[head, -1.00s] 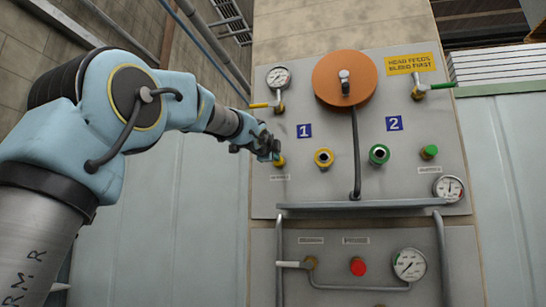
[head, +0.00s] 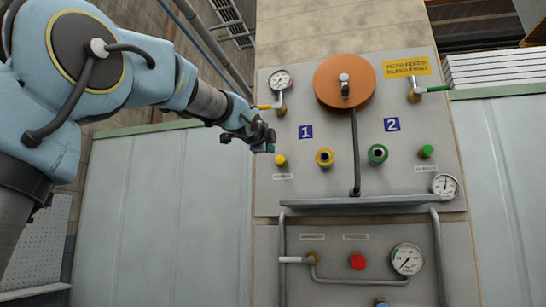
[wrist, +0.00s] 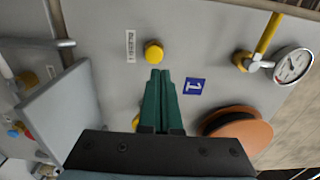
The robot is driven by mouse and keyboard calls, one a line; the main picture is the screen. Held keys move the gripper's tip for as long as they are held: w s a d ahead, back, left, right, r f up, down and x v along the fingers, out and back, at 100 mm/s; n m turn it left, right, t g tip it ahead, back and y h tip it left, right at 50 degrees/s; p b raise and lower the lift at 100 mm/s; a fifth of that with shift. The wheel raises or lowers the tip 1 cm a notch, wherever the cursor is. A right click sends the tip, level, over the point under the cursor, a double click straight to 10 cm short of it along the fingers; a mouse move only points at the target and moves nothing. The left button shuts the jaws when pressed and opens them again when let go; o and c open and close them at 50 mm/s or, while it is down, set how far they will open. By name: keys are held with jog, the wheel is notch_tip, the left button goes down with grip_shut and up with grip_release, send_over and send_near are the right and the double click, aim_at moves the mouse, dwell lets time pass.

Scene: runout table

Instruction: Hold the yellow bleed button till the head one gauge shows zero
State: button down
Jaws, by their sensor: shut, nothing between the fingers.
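The yellow bleed button (head: 281,160) is on the upper grey panel, below the blue "1" label; it also shows in the wrist view (wrist: 153,53). My gripper (head: 267,143) is just up and left of it in the head view. In the wrist view my shut green fingers (wrist: 160,74) hold nothing, and their tips lie just below the button in the picture. I see no clear contact with it. The head one gauge (head: 281,80) is at the panel's upper left and also shows in the wrist view (wrist: 293,65). Its reading is too small to tell.
A yellow-handled valve (head: 277,107) is under that gauge. An orange disc (head: 344,81) stands out at the panel's top middle. Yellow (head: 325,157) and green (head: 378,154) ringed fittings are right of the button. A grey shelf bar (head: 370,202) crosses below.

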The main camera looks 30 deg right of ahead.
jog(key=shift+v, duration=2.7)
jog(key=shift+d, duration=0.1)
